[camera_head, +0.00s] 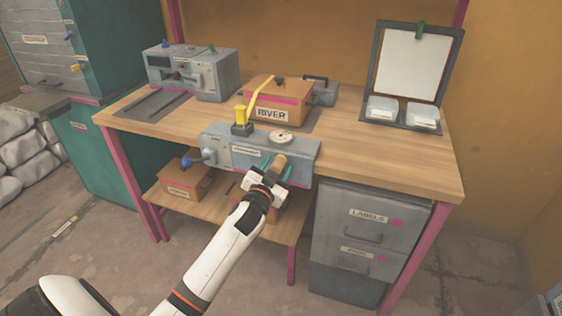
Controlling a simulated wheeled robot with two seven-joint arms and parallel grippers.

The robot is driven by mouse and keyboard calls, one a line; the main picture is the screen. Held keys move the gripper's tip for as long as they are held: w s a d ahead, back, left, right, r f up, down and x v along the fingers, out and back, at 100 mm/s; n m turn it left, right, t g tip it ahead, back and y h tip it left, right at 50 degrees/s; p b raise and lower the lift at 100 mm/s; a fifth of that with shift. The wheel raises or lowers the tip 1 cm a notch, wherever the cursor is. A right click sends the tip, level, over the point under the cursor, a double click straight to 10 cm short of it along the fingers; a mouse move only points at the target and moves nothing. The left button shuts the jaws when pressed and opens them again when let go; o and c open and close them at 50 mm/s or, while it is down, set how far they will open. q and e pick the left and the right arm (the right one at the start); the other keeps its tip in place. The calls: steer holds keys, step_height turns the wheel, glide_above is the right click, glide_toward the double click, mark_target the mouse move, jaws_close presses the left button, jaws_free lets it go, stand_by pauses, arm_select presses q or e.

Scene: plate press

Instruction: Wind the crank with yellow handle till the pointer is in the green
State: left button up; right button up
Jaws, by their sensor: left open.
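The grey plate press (225,141) sits at the table's front edge. On its top is a round pale dial (281,136); its pointer and any green zone are too small to read. A yellow block-like handle (240,114) stands on a dark base at the press's left top, with a yellow bar (262,93) slanting up behind it. My left gripper (281,170) is at the press's front right. Its teal fingers are open on either side of a tan, wood-coloured grip (280,161); contact cannot be told. My right gripper is out of view.
A blue knob (209,154) sticks out at the press's front left. A grey machine (215,75) stands back left. Grey drawers (367,240) are below right.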

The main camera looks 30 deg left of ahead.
arm_select(q)
steer(key=shift+x, duration=1.6)
